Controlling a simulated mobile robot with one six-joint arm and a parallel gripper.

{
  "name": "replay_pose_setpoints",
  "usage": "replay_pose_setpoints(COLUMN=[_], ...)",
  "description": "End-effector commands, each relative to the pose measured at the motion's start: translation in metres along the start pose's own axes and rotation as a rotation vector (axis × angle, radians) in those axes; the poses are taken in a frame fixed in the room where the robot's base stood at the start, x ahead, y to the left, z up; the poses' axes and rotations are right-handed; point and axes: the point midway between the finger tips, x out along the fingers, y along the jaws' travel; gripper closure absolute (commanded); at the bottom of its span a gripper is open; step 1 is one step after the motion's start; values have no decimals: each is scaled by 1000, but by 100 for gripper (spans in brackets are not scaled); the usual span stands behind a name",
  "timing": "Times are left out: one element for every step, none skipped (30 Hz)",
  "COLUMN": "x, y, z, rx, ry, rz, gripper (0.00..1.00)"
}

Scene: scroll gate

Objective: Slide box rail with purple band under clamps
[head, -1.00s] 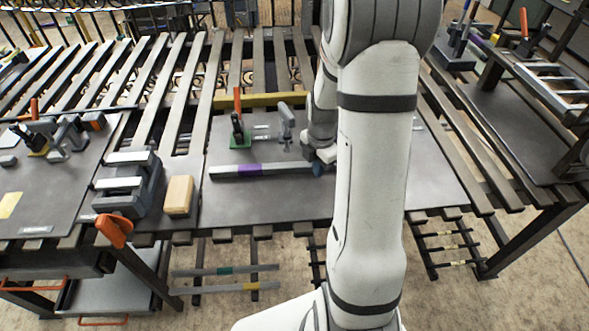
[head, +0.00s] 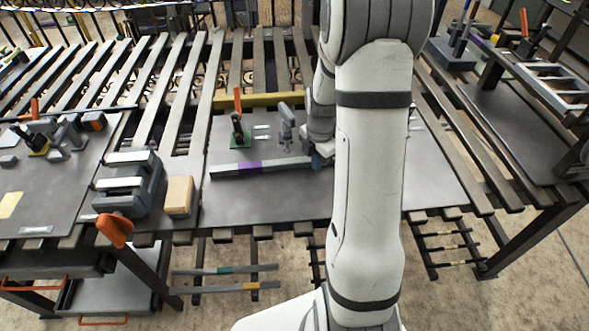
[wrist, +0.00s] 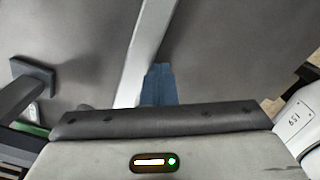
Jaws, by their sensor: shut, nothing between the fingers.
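The grey box rail with the purple band (head: 248,168) lies flat on the dark plate, running left to right. A clamp with an orange handle and green base (head: 238,132) stands behind its left half. A grey clamp (head: 286,124) stands behind it, further right. My gripper (head: 318,162) is low at the rail's right part, its blue fingertips shut and empty. In the wrist view the fingertips (wrist: 158,85) are against or just beside the pale rail (wrist: 146,45); I cannot tell if they touch. My arm hides the rail's right end.
A grey vise-like block (head: 130,183) and a wooden block (head: 179,195) stand left of the rail. A yellow bar (head: 260,100) lies behind the clamps. The plate in front of the rail is clear.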

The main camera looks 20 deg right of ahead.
Motion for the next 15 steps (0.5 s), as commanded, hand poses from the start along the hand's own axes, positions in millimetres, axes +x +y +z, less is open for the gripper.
replay_pose_setpoints(x=[0,0,0,0,0,0,0,0,0,0,0,0,0,0,0], y=[1,2,3,3,4,4,5,6,6,6,6,5,5,4,3], z=[1,1,2,2,2,3,3,3,4,3,3,3,3,3,2], rx=[0,0,0,0,0,0,0,0,0,0,0,0,0,0,0], ry=[-1,-1,-1,-1,-1,-1,-1,-1,-1,-1,-1,-1,-1,-1,-1], rz=[1,1,1,1,2,2,2,2,2,2,2,2,1,1,1], gripper=[100,100,100,100,100,100,100,100,100,100,100,100,100,100,100])
